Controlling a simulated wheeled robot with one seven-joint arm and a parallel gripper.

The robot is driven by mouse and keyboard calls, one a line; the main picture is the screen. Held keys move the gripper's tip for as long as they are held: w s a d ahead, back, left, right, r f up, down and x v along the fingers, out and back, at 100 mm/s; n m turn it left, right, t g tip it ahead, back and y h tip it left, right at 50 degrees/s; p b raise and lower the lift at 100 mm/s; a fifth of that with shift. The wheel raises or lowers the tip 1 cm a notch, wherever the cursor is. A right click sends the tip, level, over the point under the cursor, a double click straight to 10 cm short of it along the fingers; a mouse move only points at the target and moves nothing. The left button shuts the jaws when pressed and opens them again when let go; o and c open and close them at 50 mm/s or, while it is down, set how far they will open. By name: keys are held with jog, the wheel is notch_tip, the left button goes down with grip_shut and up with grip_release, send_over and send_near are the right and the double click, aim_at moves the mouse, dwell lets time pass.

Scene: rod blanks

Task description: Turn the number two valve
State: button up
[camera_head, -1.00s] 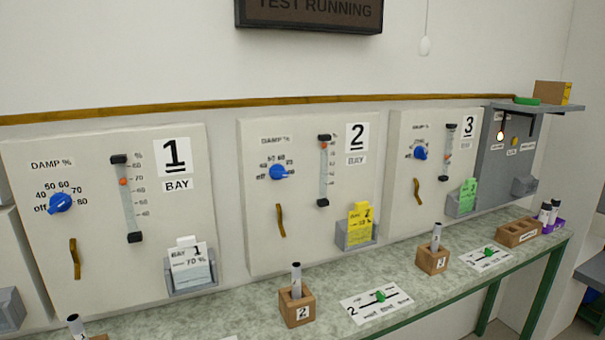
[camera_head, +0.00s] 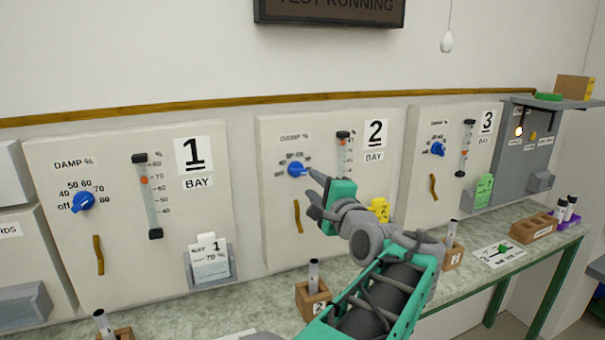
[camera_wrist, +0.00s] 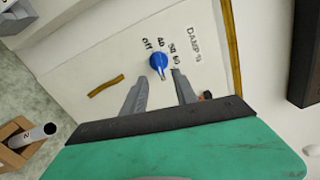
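The blue valve knob (camera_head: 297,170) of bay 2 sits on the pale panel (camera_head: 278,135) marked 2, under the label DAMP %. In the wrist view the knob (camera_wrist: 158,61) shows ahead of my fingers, its pointer turned past the 60 mark, towards the high end. My gripper (camera_wrist: 158,77) is open, its two fingers apart and nothing between them; the tips seem just short of the knob. In the head view my gripper (camera_head: 314,182) is at the knob's lower right. The yellow card (camera_head: 380,210) of bay 2 is partly hidden by my arm.
Bay 1's blue knob (camera_head: 83,201) is to the left, bay 3's (camera_head: 438,149) to the right. A sliding scale (camera_head: 343,160) stands right of knob 2, and a brown strip (camera_head: 297,216) hangs below it. A wooden block (camera_head: 313,295) with a rod is on the bench below.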

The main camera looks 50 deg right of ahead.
aim_at(300, 173)
jog(key=p+x, duration=0.1)
jog(key=x, duration=0.6)
jog(key=shift+w+p, duration=0.25)
jog(key=shift+p, duration=0.1)
jog(key=shift+c, duration=0.5)
grip_shut()
